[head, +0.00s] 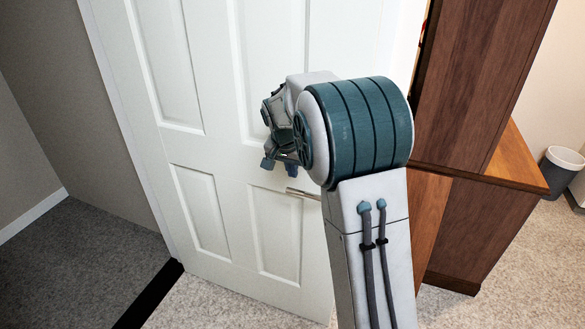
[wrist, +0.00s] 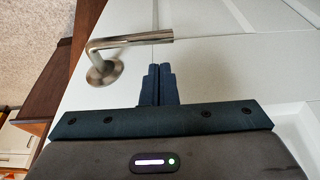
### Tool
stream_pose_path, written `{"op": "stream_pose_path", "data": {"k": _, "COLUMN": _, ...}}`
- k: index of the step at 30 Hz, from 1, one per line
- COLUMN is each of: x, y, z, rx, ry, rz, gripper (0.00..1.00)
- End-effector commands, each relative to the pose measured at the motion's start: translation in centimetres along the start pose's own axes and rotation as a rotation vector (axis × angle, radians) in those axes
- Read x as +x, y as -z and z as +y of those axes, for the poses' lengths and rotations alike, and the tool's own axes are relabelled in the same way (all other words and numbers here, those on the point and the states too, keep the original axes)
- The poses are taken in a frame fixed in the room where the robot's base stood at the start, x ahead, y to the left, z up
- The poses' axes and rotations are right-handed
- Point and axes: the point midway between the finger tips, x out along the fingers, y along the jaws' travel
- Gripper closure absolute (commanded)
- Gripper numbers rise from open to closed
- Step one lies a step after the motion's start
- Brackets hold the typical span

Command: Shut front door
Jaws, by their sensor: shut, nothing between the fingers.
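The front door (head: 205,235) is a white panelled door that fills the middle of the head view. It stands open, swung away from the dark threshold strip at its lower left. Its metal lever handle (head: 303,194) shows partly beside my arm, which hides the rest. In the wrist view the handle (wrist: 130,41) lies just beyond my fingertips, with its round base to the left. My gripper (head: 280,166) is near the door face, close to the handle. Its fingers (wrist: 156,72) are together with nothing between them. Whether they touch the door, I cannot tell.
A brown wooden hutch (head: 480,235) stands right of the door, close to its free edge. A grey bin (head: 560,172) is at the far right. The dark threshold strip (head: 148,296) lies on the floor at lower left, with grey carpet (head: 70,265) beyond it.

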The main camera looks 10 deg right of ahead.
Motion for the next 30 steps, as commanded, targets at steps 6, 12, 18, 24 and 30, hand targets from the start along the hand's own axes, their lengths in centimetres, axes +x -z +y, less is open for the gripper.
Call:
{"op": "stream_pose_path", "data": {"k": 6, "x": 4.1, "y": -0.1, "z": 0.1, "rx": 0.000, "ry": -0.002, "rz": -0.003, "gripper": 1.00}}
{"op": "stream_pose_path", "data": {"k": 12, "x": 6.2, "y": 0.0, "z": 0.0, "rx": 0.000, "ry": 0.000, "rz": -0.001, "gripper": 1.00}}
{"op": "stream_pose_path", "data": {"k": 18, "x": 6.6, "y": 0.0, "z": 0.0, "rx": 0.000, "ry": 0.001, "rz": 0.000, "gripper": 1.00}}
{"op": "stream_pose_path", "data": {"k": 24, "x": 6.6, "y": 0.1, "z": 0.3, "rx": 0.000, "ry": 0.000, "rz": 0.000, "gripper": 1.00}}
{"op": "stream_pose_path", "data": {"k": 30, "x": 6.5, "y": -0.6, "z": 0.2, "rx": 0.012, "ry": -0.004, "rz": -0.001, "gripper": 1.00}}
